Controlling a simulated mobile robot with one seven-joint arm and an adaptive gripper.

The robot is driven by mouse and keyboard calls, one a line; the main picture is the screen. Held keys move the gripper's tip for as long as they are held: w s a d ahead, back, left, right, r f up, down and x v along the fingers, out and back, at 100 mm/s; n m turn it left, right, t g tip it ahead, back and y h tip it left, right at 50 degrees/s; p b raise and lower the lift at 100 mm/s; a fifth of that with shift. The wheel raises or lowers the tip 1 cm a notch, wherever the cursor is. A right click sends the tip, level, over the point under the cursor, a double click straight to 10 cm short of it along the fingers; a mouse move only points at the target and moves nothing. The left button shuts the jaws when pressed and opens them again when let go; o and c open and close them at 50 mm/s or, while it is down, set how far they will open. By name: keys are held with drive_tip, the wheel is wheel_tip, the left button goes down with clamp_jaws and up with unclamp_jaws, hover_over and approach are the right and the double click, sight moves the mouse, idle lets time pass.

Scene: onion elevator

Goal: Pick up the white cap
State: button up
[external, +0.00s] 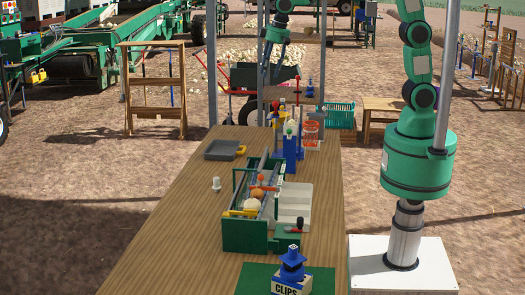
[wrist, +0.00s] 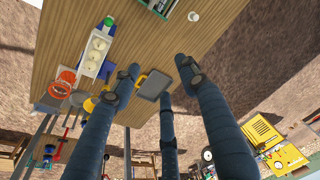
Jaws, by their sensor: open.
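The white cap (external: 216,183) is a small white piece standing on the wooden table, left of the green onion elevator model (external: 245,234). In the wrist view the white cap (wrist: 194,16) lies near the top edge, on the wood close to the table's edge. My gripper (external: 270,78) hangs above the far end of the table, well away from the cap. In the wrist view my gripper (wrist: 160,75) has its dark fingers spread, with nothing between them. The cap is beyond the fingertips, and nothing hides it.
A grey tray (external: 221,150) with a yellow part lies behind the cap. Blue and white blocks (external: 292,150) and an orange basket (external: 312,130) stand at the far right. A blue CLIPS piece (external: 291,265) is at the near end. The table's left side is mostly clear.

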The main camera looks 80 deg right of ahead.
drive_tip(key=w+a+f+m+g+p, duration=0.1)
drive_tip(key=w+a+f, duration=0.3)
drive_tip(key=w+f, duration=0.2)
drive_tip(key=w+a+f+p, duration=0.1)
drive_tip(key=w+a+f, duration=0.2)
drive_tip(key=w+f, duration=0.35)
drive_tip(key=m+g+p, duration=0.1)
drive_tip(key=g, duration=0.1)
hover_over(216, 178)
wheel_tip(216, 178, down, 18)
drive_tip(key=shift+d, duration=0.2)
drive_tip(key=shift+w+f, duration=0.1)
drive_tip(key=shift+f, duration=0.15)
drive_tip(key=shift+f, duration=4.2)
drive_tip(key=shift+a+f, duration=0.15)
drive_tip(key=shift+f, duration=2.45)
drive_tip(key=shift+c, duration=0.2)
